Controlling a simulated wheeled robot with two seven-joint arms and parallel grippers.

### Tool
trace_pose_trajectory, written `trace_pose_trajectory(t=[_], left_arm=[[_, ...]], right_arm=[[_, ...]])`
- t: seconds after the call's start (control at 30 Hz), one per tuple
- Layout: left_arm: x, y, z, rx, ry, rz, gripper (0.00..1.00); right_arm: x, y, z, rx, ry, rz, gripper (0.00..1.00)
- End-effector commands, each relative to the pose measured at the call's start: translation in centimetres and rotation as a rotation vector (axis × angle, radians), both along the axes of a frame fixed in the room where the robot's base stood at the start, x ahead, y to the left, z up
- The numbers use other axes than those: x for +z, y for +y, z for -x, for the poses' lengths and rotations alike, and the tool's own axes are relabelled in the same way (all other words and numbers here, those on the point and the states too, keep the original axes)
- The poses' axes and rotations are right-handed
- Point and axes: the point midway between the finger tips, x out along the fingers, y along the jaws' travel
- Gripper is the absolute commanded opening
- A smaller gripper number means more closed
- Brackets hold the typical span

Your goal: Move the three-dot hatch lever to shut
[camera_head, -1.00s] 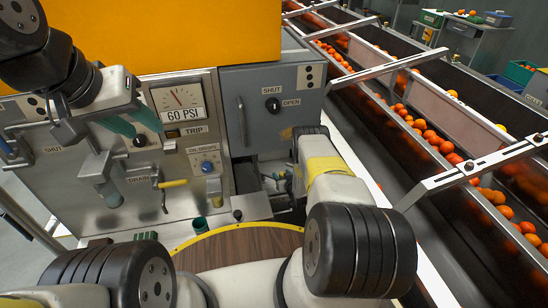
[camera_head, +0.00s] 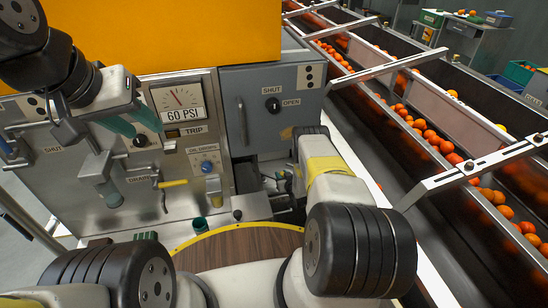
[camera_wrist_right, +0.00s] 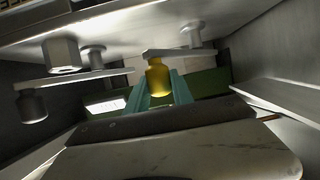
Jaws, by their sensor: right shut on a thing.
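In the right wrist view, a flat metal lever (camera_wrist_right: 173,53) with a yellow knob (camera_wrist_right: 158,78) hangs under a metal surface. The teal fingers of my right gripper (camera_wrist_right: 161,88) are closed about this knob. In the head view the lever is hidden and my right arm covers most of that gripper, low beside the grey hatch box (camera_head: 237,100). The box has a dotted plate (camera_head: 309,75) and a dial (camera_head: 273,104) between SHUT and OPEN; I cannot tell the lever's dot mark. My left gripper (camera_head: 92,128) is before the steel panel, its jaw gap unclear.
A second lever with a grey knob (camera_wrist_right: 32,106) hangs left of the yellow one. The panel has a gauge (camera_head: 181,99), a blue knob (camera_head: 207,166) and a yellow-handled drain lever (camera_head: 172,184). A conveyor with oranges (camera_head: 428,135) runs along the right, crossed by metal bars.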

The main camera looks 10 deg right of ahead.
Motion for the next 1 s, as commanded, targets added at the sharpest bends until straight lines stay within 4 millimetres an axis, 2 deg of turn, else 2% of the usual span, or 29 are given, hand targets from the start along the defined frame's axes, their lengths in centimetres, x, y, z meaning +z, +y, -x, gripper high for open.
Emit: trace_pose_trajectory(t=[0.8,1.0], left_arm=[[0.00,0.00,0.00,0.000,0.000,0.000,0.36],[0.00,0.00,0.00,0.000,0.000,0.000,0.36]], right_arm=[[0.02,0.15,0.01,0.000,-0.001,-0.001,0.00],[0.05,0.90,0.65,-0.091,-0.003,-0.006,0.00]])
